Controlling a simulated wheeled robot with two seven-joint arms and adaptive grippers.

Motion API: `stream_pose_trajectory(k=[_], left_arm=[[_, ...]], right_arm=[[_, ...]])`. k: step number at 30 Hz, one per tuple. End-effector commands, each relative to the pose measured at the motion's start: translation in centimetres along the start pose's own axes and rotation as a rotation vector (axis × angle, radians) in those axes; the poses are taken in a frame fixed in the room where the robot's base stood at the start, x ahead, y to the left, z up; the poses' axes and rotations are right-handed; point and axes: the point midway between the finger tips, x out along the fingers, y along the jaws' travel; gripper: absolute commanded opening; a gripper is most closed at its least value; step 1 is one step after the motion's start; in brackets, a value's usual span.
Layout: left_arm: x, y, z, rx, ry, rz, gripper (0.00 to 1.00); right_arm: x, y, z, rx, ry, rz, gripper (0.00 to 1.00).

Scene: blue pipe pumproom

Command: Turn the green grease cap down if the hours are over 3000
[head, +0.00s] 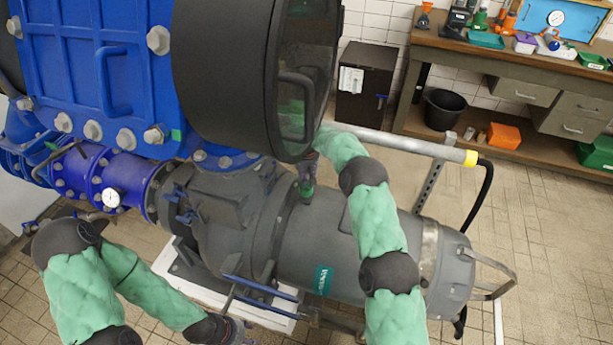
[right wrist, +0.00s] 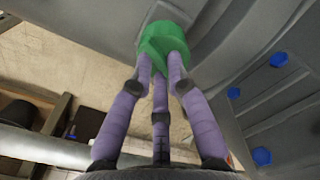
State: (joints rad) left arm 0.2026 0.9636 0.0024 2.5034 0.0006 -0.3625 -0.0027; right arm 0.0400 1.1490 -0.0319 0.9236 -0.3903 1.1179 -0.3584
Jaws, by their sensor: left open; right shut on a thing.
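The green grease cap (right wrist: 168,38) is between the fingertips of my right gripper (right wrist: 160,65) in the right wrist view. The purple-grey fingers close around its lower part from several sides. In the head view the cap (head: 306,190) shows as a small green piece on top of the grey pump housing (head: 350,240), below my right gripper (head: 309,170). The black round cover partly hides the right wrist. My left gripper (head: 240,332) is open at the bottom edge, low in front of the pump. No hours reading can be read in either view.
A blue valve body (head: 90,70) and the black round cover (head: 225,75) stand at the upper left. A workbench (head: 500,55) stands at the back right.

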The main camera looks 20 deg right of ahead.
Motion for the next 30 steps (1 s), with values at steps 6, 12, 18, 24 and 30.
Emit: stream_pose_trajectory(k=[6, 12, 18, 24, 30], left_arm=[[-1.2, 0.4, 0.1, 0.0, 0.0, 0.0, 0.44], [-1.8, 0.6, 0.1, 0.0, 0.0, 0.0, 0.44], [-2.2, 0.8, 0.1, 0.0, 0.0, 0.0, 0.44], [-2.5, 0.9, 0.1, 0.0, 0.0, 0.0, 0.44], [-2.7, 1.0, 0.1, 0.0, 0.0, 0.0, 0.44]], right_arm=[[-0.1, -0.1, 0.1, 0.205, -0.002, 0.0, 0.0], [-0.1, -0.1, 0.1, 0.395, 0.0, 0.0, 0.0], [-0.1, -0.1, 0.2, 0.585, 0.0, 0.0, 0.0], [0.0, -0.1, 0.3, 0.775, 0.0, 0.0, 0.0], [0.0, -0.2, 0.3, 0.964, 0.0, 0.0, 0.0]])
